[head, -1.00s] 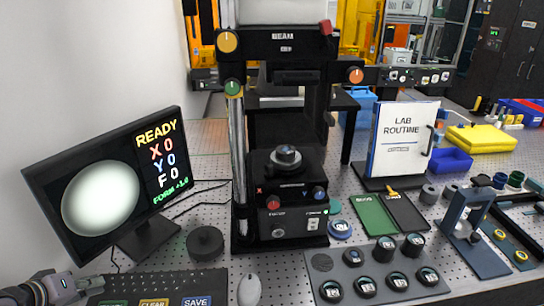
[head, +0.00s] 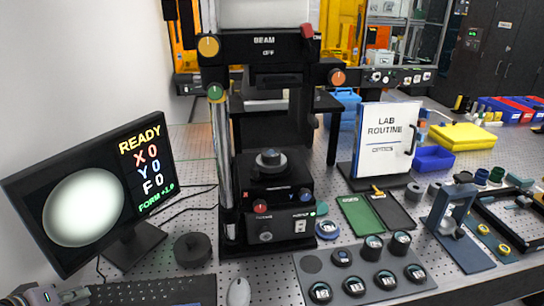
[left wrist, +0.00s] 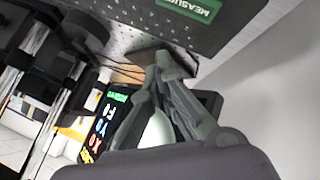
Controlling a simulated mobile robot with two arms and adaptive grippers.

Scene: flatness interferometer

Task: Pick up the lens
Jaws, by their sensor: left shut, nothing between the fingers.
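Several round lenses in black mounts sit on the grey tray (head: 312,264) at the front centre; one is the front left lens (head: 320,292), another the tall back lens (head: 400,243). I cannot tell which one is the lens meant. A round dark piece (head: 270,159) with a grey top sits on the interferometer stage. My left gripper (head: 84,294) is at the bottom left edge by the keyboard, well left of the tray. Its fingers also show in the left wrist view (left wrist: 163,62), shut and empty. My right gripper is not in view.
The monitor (head: 147,133) stands at the left, with a dark round knob (head: 193,249) beside it. The mouse (head: 238,291) lies between keyboard (head: 190,289) and tray. The interferometer (head: 270,232) rises behind. Green and black mats (head: 362,215) and a blue stand (head: 466,250) are to the right.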

